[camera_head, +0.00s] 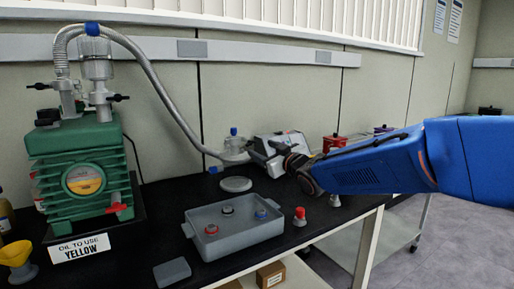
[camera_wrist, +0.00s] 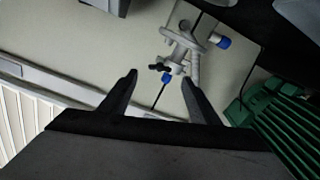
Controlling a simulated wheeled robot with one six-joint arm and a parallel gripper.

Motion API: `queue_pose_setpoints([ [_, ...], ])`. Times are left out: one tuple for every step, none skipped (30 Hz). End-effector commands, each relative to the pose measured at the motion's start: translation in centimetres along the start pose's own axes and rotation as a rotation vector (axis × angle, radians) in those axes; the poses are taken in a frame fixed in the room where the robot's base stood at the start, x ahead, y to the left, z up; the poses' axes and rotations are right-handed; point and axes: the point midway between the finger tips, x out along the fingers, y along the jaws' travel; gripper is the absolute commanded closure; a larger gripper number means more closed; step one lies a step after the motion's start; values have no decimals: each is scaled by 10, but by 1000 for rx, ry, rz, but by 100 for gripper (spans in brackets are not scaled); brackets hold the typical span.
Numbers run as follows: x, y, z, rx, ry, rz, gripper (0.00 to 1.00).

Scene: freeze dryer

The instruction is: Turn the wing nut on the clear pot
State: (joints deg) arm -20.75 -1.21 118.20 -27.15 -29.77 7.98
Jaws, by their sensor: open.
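My gripper (camera_wrist: 159,76) is open, with nothing visibly held. Contact cannot be told.
A green pump (camera_head: 80,170) stands at the left, also in the wrist view (camera_wrist: 275,125). A grey tray (camera_head: 240,235) holds several small parts. A red-capped item (camera_head: 300,216) stands beside it. The wall is close behind.

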Motion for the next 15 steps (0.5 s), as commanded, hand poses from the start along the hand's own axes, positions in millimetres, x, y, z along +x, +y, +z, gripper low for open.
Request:
queue_pose_setpoints([
  [-10, 1, -1, -1, 0, 1, 44],
  [-16, 1, -1, 0, 1, 1, 44],
  [-23, 1, -1, 0, 1, 2, 44],
  [-28, 1, 0, 0, 0, 2, 44],
  [-33, 1, 0, 0, 1, 2, 44],
  [-40, 1, -1, 0, 1, 2, 44],
  [-45, 1, 0, 0, 1, 2, 44],
  [-50, 1, -1, 0, 1, 2, 44],
  [-56, 1, -1, 0, 1, 2, 44],
  [-60, 0, 0, 0, 1, 1, 44],
  [-64, 0, 0, 0, 1, 1, 44],
  [-68, 0, 0, 0, 1, 1, 44],
  [-71, 0, -1, 0, 1, 1, 44],
  [-74, 0, 0, 0, 1, 1, 44],
  [-77, 0, 0, 1, 1, 1, 44],
])
